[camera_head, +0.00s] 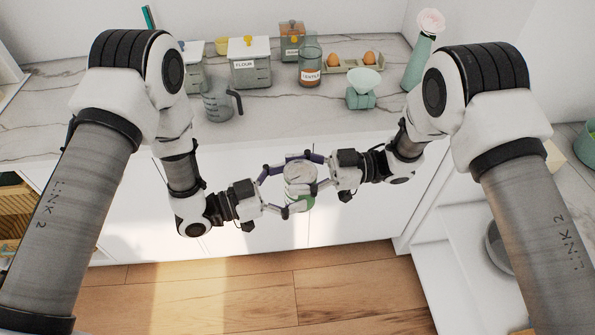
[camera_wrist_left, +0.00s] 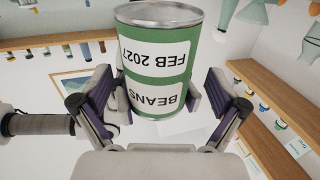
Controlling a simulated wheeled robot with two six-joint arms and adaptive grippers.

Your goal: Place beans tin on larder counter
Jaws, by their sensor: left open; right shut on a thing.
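The beans tin (camera_head: 299,190) is a green-and-white can with a metal end, held in the air in front of the counter's cabinet fronts. In the left wrist view the tin (camera_wrist_left: 157,60) shows white labels reading BEANS and FEB 2027 upside down. My right gripper (camera_head: 311,183) comes from the right and is shut on the tin. My left gripper (camera_head: 284,188) faces it from the left, open, with its fingers on either side of the tin; whether they touch it I cannot tell. The larder counter (camera_head: 290,120) is marble-topped, behind and above the grippers.
On the counter stand a flour canister (camera_head: 249,70), a grey measuring jug (camera_head: 218,105), a lentils jar (camera_head: 310,70), an egg holder (camera_head: 345,66), a green scale (camera_head: 362,90) and a vase (camera_head: 418,62).

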